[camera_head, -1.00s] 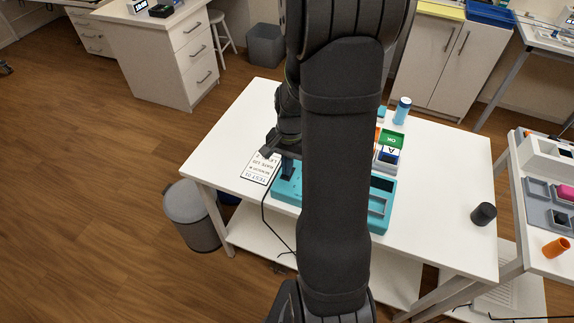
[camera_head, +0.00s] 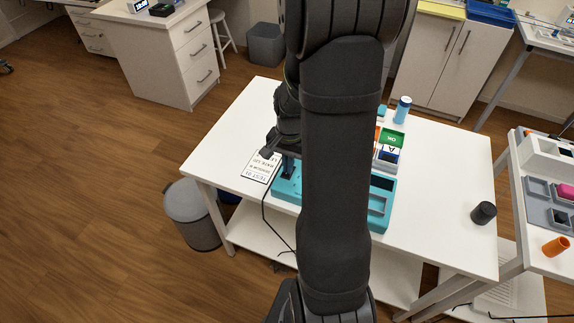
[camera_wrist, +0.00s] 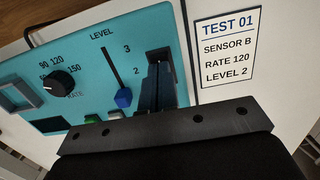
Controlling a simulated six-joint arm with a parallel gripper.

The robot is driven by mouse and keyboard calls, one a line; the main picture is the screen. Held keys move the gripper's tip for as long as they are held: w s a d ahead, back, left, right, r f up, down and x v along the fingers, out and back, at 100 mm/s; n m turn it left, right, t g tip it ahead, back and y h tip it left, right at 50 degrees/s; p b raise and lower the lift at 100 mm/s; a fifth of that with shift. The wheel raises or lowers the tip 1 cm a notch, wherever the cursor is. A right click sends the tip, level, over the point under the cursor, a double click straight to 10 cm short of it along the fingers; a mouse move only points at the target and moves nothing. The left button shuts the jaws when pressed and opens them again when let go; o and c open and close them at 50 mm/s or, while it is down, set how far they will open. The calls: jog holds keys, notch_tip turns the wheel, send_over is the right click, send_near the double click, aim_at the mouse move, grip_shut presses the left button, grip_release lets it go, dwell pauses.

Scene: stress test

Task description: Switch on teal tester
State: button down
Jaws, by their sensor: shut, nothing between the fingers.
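The teal tester (camera_head: 284,191) lies on the white table; my arm hides its middle in the head view. In the wrist view, the tester (camera_wrist: 148,22) shows a black RATE knob (camera_wrist: 60,84) and a LEVEL slider with a blue handle (camera_wrist: 122,97), below the mark 2. A green button (camera_wrist: 92,119) and a pale one (camera_wrist: 115,114) are partly hidden by my gripper's body. My gripper (camera_wrist: 159,66) is shut and empty, its fingertips over the tester's end near the card. A dark part at the fingertips is mostly hidden; I cannot tell whether they touch it.
A card (camera_wrist: 228,48) beside the tester reads TEST 01, SENSOR B, RATE 120, LEVEL 2. A green-and-white box (camera_head: 391,139) and a blue bottle (camera_head: 402,109) stand behind the tester. A dark cup (camera_head: 483,213) stands at the right. A black cable (camera_head: 264,219) hangs over the front edge.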

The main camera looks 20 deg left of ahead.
jog(key=shift+w, duration=0.6)
notch_tip(320, 180, up, 14)
jog(key=w, duration=0.1)
jog(key=shift+w, duration=0.4)
jog(key=shift+s+r+g, duration=0.1)
jog(key=shift+s+g, duration=0.2)
jog(key=shift+s, duration=0.45)
jog(key=f, duration=0.4)
jog(key=s+f, duration=0.1)
jog(key=f, duration=0.4)
jog(key=s+f, duration=0.1)
jog(key=f, duration=0.4)
